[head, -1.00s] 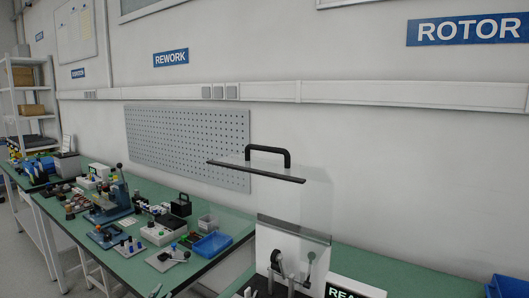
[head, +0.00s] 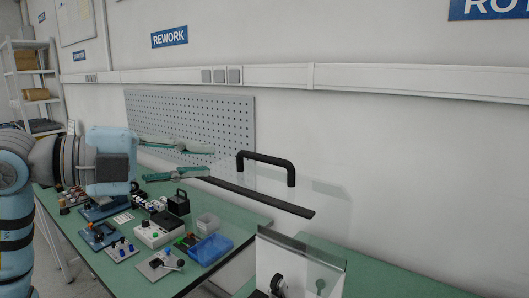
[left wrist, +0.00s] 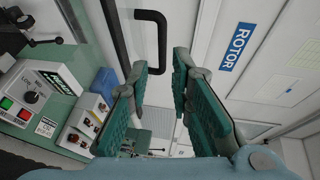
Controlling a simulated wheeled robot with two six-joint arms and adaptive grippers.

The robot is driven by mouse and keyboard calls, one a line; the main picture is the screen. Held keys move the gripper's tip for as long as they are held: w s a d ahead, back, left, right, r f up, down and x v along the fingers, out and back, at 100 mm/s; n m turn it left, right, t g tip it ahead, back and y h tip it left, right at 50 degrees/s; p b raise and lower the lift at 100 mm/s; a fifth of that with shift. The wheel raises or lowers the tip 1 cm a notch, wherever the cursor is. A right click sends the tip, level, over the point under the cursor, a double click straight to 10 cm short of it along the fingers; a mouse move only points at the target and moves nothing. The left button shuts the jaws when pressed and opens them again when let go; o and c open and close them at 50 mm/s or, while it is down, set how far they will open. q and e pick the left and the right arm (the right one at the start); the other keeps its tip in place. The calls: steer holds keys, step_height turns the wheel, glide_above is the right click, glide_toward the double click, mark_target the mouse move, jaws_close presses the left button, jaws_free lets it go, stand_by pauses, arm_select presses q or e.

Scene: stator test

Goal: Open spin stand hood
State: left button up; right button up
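The spin stand hood (head: 325,207) is a clear panel above a white housing (head: 285,262). It has a dark edge strip (head: 255,196) and a black bracket handle (head: 268,160). I cannot tell how far the hood is open. My left gripper (head: 211,160) is open and empty, left of the handle in the head view, with its fingers pointing toward it. In the left wrist view the handle (left wrist: 163,38) lies just beyond the open fingertips (left wrist: 160,62), not gripped. The edge strip (left wrist: 116,38) runs beside it. My right gripper is not in view.
A green bench (head: 185,282) at left carries several small devices and a blue bin (head: 210,248). A control box (left wrist: 38,92) with red and green buttons shows in the left wrist view. A pegboard (head: 190,118) hangs on the wall behind.

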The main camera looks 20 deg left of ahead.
mark_target(259, 159)
arm_select(q)
steer(key=p+x, duration=0.1)
steer(key=x, duration=0.5)
steer(key=p+x, duration=0.1)
steer(key=x, duration=0.5)
steer(key=shift+s+d+r, duration=0.15)
steer(key=shift+s+d, duration=0.05)
steer(key=shift+d, duration=0.1)
steer(key=shift+s, duration=0.15)
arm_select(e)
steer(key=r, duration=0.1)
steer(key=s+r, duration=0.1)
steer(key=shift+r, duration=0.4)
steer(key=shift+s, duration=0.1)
arm_select(q)
jaws_close()
